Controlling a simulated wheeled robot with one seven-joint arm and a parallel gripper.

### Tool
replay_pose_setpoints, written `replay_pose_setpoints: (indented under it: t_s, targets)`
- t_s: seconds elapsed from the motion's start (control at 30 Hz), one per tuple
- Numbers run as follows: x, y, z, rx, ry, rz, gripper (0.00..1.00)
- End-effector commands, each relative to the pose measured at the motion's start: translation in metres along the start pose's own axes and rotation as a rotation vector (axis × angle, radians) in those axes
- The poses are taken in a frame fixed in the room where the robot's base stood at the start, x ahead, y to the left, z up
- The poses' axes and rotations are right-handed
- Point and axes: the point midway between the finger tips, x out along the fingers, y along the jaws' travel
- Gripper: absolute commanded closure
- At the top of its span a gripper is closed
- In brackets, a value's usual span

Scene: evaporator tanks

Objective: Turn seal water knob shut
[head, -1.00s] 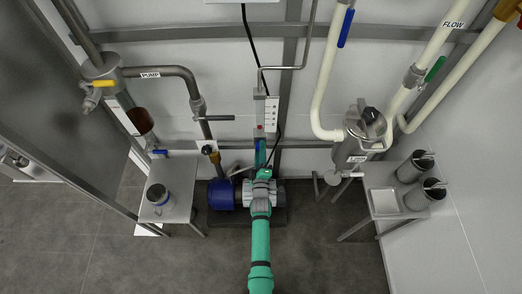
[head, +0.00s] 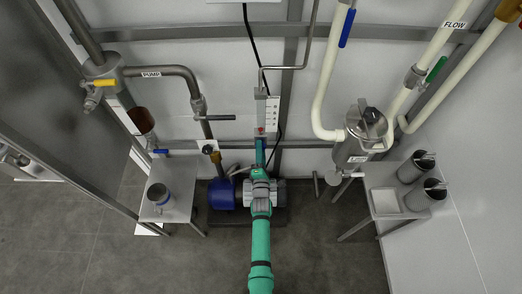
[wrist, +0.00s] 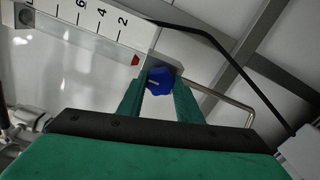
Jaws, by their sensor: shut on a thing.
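The seal water knob (wrist: 159,81) is blue with a pale line on its face. In the wrist view it sits between the two green fingers of my gripper (wrist: 160,88), at the foot of a white flow meter (wrist: 100,22) with numbers and a red mark. My gripper (head: 260,150) is shut on the knob. In the head view it reaches the bottom of the same flow meter (head: 271,113), and the fingers and wrist hide the knob.
A blue pump (head: 221,194) stands low, left of my arm. A table (head: 182,208) with a cup is at left; a lidded steel vessel (head: 352,155) and a table (head: 378,215) with canisters are at right. A black cable (head: 250,45) hangs behind.

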Motion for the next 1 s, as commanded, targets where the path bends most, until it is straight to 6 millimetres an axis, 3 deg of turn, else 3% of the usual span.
replay_pose_setpoints:
  t_s: [0.47,0.5,0.57,0.87,1.0]
  targets:
    - [-0.0011,-0.0020,-0.0007,-0.013,0.001,-0.004,0.91]
    - [-0.0011,-0.0019,-0.0010,-0.013,0.001,-0.004,0.61]
    - [-0.0009,-0.0015,-0.0015,-0.013,0.002,-0.003,0.50]
    - [-0.0014,-0.0002,-0.0029,-0.012,0.004,0.000,0.50]
    - [-0.0106,-0.0015,-0.0032,-0.012,0.004,-0.002,0.50]
